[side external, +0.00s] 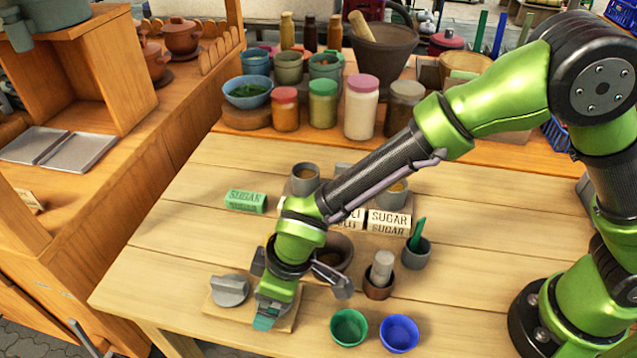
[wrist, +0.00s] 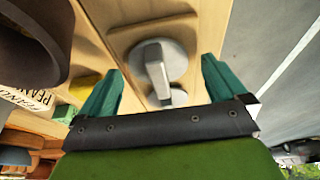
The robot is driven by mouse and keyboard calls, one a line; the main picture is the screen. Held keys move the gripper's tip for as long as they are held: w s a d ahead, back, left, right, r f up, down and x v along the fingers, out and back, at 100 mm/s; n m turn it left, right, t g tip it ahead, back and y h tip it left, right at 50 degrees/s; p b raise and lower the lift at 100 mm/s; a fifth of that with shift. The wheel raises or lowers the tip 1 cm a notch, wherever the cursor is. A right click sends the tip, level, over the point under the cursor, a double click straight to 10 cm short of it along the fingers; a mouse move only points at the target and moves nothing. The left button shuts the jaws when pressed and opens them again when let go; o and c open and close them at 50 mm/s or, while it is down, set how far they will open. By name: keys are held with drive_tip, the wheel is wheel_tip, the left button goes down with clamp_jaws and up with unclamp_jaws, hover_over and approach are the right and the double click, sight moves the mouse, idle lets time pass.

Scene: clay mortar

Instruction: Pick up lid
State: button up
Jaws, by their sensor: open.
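The lid (side external: 230,290) is a grey disc with a raised bar handle. It lies at the left end of a pale wooden board (side external: 295,322) near the table's front edge. My gripper (side external: 266,318) is above the board, just right of the lid in the side view. In the wrist view the lid (wrist: 177,62) is ahead of my gripper (wrist: 160,85), its handle pointing between the two spread teal fingers. The jaws are open, with nothing held. A small grey round piece (wrist: 178,97) shows beside the handle's near end.
A dark brown bowl (wrist: 30,45) is close on the left in the wrist view. A brown cup with a pestle (side external: 380,280), a green bowl (side external: 349,328) and a blue bowl (side external: 399,334) are right of my gripper. The table left of the lid is clear.

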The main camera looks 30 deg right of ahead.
drive_tip(key=c, duration=1.1)
drive_tip(key=shift+r, duration=0.15)
